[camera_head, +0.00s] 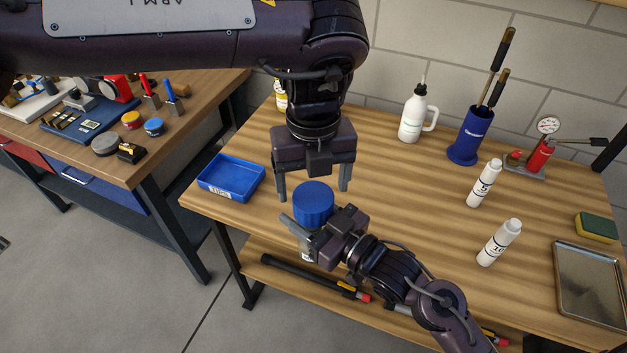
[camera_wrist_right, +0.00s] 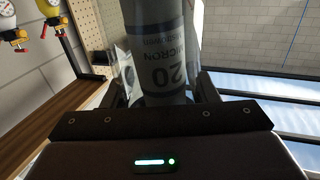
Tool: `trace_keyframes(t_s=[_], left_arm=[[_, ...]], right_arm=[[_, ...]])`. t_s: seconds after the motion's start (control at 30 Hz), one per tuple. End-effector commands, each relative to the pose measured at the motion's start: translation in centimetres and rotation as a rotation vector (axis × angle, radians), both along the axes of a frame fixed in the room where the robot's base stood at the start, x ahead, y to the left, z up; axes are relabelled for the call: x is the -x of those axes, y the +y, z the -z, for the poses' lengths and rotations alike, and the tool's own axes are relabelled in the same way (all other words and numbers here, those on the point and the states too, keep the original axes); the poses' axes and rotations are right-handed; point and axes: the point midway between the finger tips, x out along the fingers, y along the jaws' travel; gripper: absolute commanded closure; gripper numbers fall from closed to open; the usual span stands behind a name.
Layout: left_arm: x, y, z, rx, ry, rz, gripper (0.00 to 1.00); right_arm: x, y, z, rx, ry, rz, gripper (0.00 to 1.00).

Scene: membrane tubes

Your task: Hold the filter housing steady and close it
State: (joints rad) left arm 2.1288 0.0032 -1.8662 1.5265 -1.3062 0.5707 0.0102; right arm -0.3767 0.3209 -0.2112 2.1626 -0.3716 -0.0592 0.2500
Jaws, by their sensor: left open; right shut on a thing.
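The filter housing stands near the table's front edge in the head view, with a ribbed blue cap (camera_head: 313,203) at its top. Whether the cap is fully seated cannot be told. My right gripper (camera_head: 299,232) is shut around the clear body below the cap, which mostly hides that body. In the right wrist view a grey cartridge marked "20 MICRON" (camera_wrist_right: 164,55) shows inside the clear body, between the fingers of my right gripper (camera_wrist_right: 165,92). My left gripper (camera_head: 314,188) points down, open, with its fingers to either side of and just above the cap.
A blue tray (camera_head: 233,194) lies left of the housing. Two white cartridges, marked 5 (camera_head: 484,183) and 10 (camera_head: 499,242), stand on the right. The middle is clear.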

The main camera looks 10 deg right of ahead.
Motion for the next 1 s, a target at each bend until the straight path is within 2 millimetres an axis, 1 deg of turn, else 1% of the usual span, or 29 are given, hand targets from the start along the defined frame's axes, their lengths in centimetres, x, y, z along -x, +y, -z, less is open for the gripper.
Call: trace_keyframes(t_s=[0.07, 0.13, 0.3, 0.4, 0.5, 0.6, 0.87, 1.0], left_arm=[[0.0, 0.0, -0.3, 0.0, -0.001, -0.035, 0.21], [-0.1, 0.0, -0.8, 0.0, -0.003, -0.107, 0.21], [-0.1, 0.0, -2.3, 0.0, -0.005, -0.354, 0.21], [0.0, 0.0, -3.0, 0.0, -0.003, -0.471, 0.21], [0.0, 0.0, -3.4, 0.0, -0.003, -0.541, 0.21], [0.0, 0.0, -3.5, 0.0, -0.002, -0.566, 0.21], [0.0, 0.0, -3.5, -0.001, -0.002, -0.565, 0.21], [0.1, 0.1, -2.6, -0.004, 0.0, -0.563, 0.21]], right_arm=[[0.0, 0.0, -0.2, -0.002, -0.004, 0.0, 1.0], [0.0, 0.0, -0.2, -0.002, -0.004, 0.0, 1.0], [0.0, 0.0, -0.2, -0.002, -0.004, 0.0, 1.0], [0.0, 0.0, -0.2, -0.002, -0.004, 0.0, 1.0], [0.0, 0.0, -0.2, -0.002, -0.004, 0.0, 1.0], [0.0, 0.0, -0.2, -0.002, -0.004, 0.0, 1.0], [0.0, 0.0, -0.2, -0.002, -0.004, 0.0, 1.0], [0.0, 0.0, -0.1, -0.002, -0.004, 0.0, 1.0]])
